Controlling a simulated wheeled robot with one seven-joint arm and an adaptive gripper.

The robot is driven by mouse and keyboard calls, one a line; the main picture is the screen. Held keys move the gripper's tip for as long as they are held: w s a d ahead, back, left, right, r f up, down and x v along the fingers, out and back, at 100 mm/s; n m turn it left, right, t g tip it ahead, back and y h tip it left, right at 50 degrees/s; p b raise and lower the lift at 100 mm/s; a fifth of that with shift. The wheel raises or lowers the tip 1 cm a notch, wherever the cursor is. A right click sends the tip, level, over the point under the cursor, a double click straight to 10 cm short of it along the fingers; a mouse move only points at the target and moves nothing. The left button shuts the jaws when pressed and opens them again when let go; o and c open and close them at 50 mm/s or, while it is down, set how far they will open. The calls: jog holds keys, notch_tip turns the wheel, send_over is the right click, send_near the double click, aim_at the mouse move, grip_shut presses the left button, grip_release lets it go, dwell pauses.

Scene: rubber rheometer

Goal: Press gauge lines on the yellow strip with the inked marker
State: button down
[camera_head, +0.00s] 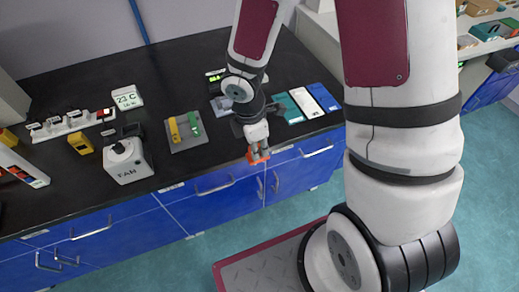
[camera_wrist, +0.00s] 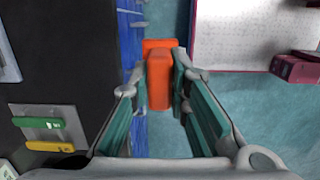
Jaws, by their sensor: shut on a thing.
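My gripper (camera_head: 258,148) is shut on an orange block-shaped marker (camera_head: 258,158), held out past the front edge of the bench. In the wrist view the marker (camera_wrist: 159,82) sits between the two fingertips (camera_wrist: 160,80); its inked face cannot be made out. The yellow strip (camera_head: 174,130) lies on a grey plate (camera_head: 187,145) on the bench, left of my gripper, beside a green strip (camera_head: 195,124). The wrist view shows the yellow strip (camera_wrist: 50,146) at lower left, apart from the marker.
A white box-shaped device labelled FAN (camera_head: 127,163) stands left of the plate. A temperature display (camera_head: 127,97) is behind it. Teal, white and blue flat items (camera_head: 305,103) lie right of my gripper. Blue drawers (camera_head: 200,205) front the black bench, which has bare room around the plate.

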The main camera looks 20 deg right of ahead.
jog(key=shift+s+r+p, duration=0.1)
jog(key=shift+r+p, duration=2.55)
jog(key=shift+r, duration=0.75)
jog(key=shift+r+p, duration=0.8)
jog(key=shift+r, duration=0.6)
